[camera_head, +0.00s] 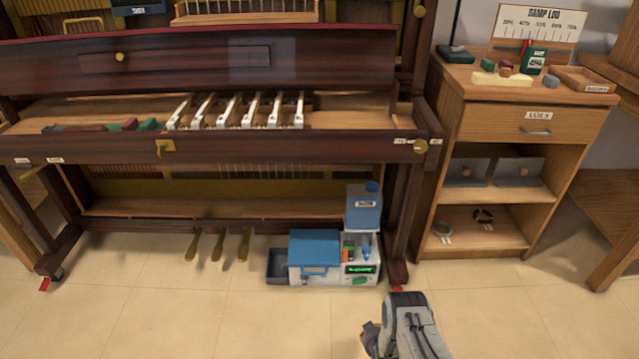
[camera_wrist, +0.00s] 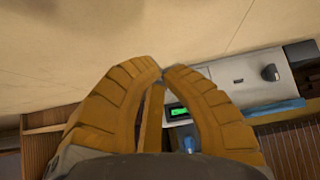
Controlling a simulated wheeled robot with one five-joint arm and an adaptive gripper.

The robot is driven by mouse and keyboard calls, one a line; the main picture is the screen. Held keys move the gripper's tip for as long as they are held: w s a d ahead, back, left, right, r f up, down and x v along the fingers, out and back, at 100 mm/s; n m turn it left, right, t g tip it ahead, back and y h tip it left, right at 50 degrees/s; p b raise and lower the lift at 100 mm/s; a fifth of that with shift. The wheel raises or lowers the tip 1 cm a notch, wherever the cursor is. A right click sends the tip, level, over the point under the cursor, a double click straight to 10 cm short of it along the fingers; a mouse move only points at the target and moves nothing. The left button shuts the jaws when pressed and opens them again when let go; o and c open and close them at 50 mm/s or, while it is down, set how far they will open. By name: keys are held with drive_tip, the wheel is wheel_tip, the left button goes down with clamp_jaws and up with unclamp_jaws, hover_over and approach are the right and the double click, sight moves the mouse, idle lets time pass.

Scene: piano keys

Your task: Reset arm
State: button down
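My arm shows at the bottom of the head view, low over the floor in front of the piano. A part of my gripper (camera_head: 371,338) shows there in ochre, partly hidden by the arm. In the wrist view my gripper (camera_wrist: 163,70) has its two ochre fingers curved together with the tips meeting. Beyond the fingers, the wrist view shows a white unit (camera_wrist: 235,80) with a green display, apart from the tips as far as I can tell.
The piano (camera_head: 200,145) stands open with several white keys (camera_head: 240,110). The white unit with a blue lid (camera_head: 314,247) and a blue jug (camera_head: 363,208) stand below it at right. A wooden cabinet (camera_head: 490,170) stands right of the piano. The floor (camera_head: 190,320) in front is clear.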

drive_tip(key=shift+s, duration=0.35)
drive_tip(key=w+r+p, duration=0.4)
drive_tip(key=r, duration=1)
drive_tip(key=w+r+p, duration=0.4)
drive_tip(key=r+p, duration=0.1)
drive_tip(key=r, duration=0.9)
drive_tip(key=s+r+g+p, duration=0.25)
drive_tip(key=r+p, duration=0.65)
drive_tip(key=r, duration=2.1)
drive_tip(key=s+r+g+p, duration=0.1)
drive_tip(key=s+r+p, duration=0.5)
drive_tip(key=s+r, duration=0.8)
drive_tip(key=s+r+p, duration=0.6)
drive_tip(key=s+r, duration=0.5)
drive_tip(key=r, duration=0.7)
drive_tip(key=s+r+g+p, duration=0.1)
drive_tip(key=s+r+p, duration=0.4)
drive_tip(key=s, duration=0.6)
drive_tip(key=shift+s, duration=0.35)
